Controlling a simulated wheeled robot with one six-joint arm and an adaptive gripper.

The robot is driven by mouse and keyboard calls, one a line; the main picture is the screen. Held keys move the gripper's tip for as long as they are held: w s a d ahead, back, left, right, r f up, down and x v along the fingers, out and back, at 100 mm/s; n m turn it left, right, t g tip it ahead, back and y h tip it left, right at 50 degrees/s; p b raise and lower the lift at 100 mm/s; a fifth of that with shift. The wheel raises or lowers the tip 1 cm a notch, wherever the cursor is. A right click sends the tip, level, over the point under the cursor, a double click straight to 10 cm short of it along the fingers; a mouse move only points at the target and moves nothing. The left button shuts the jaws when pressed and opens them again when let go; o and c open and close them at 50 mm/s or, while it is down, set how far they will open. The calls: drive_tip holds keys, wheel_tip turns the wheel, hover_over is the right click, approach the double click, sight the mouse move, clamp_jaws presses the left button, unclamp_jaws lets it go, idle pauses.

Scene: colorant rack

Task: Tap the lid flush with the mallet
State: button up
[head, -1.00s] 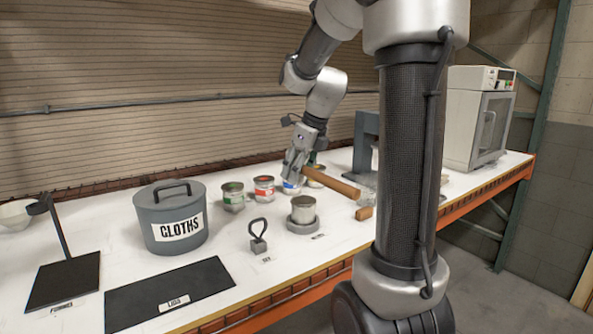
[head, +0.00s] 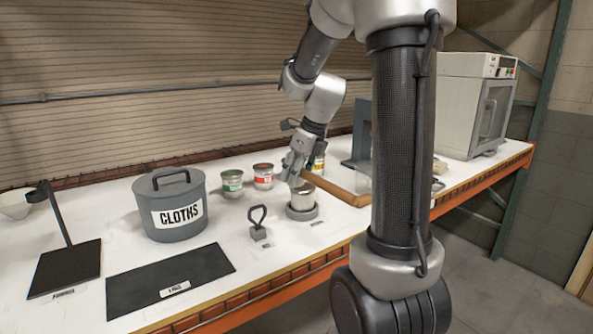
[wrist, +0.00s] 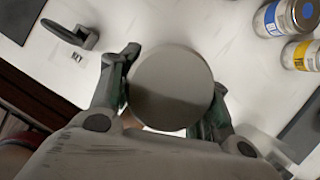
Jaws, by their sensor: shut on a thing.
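A metal tin (head: 301,197) stands upright in a round grey holder (head: 301,213) directly below my gripper.
The CLOTHS pot (head: 172,207) and a dark mat (head: 172,280) are at left.

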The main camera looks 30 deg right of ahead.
wheel_tip(320, 180, down, 2)
drive_tip(key=shift+f, duration=0.25)
drive_tip(key=shift+c, duration=0.6)
drive_tip(key=shift+r, duration=2.55)
drive_tip(key=shift+f, duration=0.1)
